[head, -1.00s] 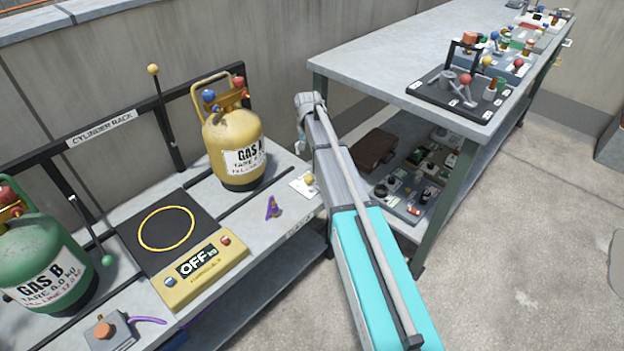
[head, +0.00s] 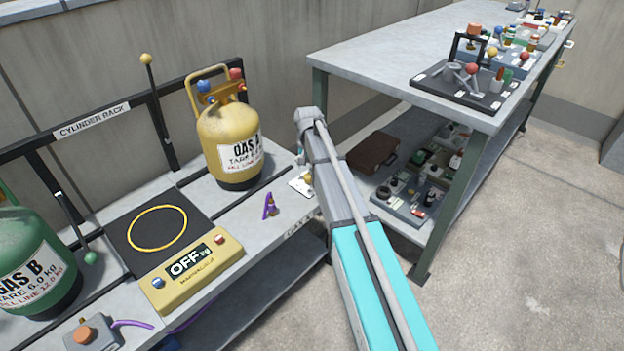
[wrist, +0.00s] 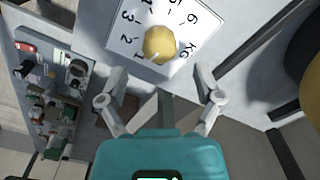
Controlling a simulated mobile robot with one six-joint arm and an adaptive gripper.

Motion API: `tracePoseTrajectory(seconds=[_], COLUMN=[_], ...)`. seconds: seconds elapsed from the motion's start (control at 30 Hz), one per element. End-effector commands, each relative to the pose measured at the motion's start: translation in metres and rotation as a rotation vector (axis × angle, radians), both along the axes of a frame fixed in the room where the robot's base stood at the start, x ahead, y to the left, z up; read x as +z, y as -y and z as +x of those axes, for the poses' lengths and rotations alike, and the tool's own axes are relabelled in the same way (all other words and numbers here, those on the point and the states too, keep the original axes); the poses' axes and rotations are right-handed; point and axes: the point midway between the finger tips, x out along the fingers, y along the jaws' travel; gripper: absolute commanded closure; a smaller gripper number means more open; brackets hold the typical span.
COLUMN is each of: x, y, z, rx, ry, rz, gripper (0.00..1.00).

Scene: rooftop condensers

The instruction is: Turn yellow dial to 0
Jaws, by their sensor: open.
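The yellow dial (wrist: 159,45) shows in the wrist view as a round knob on a white plate (wrist: 123,22) with printed numbers 1, 2, 3, 5, 6 and "KG". A pale mark on the knob lies at its lower left, toward the 1. No 0 is readable; the plate's lower part is hidden or unmarked. In the head view the dial (head: 307,178) is a small yellow spot beside my arm, partly covered. My gripper (wrist: 160,98) is open and empty, its two fingers spread below the dial, apart from it. In the head view the arm hides the fingers.
A yellow cylinder marked GAS A (head: 230,145) stands left of the dial. A scale reading OFF (head: 190,262) and a purple-handled item (head: 269,206) lie on the bench nearby. A green cylinder (head: 30,260) is at far left. A higher table (head: 390,50) stands right of my arm.

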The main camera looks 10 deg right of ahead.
Motion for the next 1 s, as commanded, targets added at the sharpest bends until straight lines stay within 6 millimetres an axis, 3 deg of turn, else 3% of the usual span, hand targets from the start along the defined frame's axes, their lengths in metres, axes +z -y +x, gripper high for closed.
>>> tracePoseTrajectory(seconds=[0.4, 0.97, 1.0], x=[-0.032, -0.037, -0.037], y=[0.000, 0.000, 0.000], z=[0.000, 0.000, 0.000], rx=[0.000, 0.000, 0.000], ry=[0.000, 0.000, 0.000], rz=[0.000, 0.000, 0.000], gripper=[0.16, 0.16, 0.22])
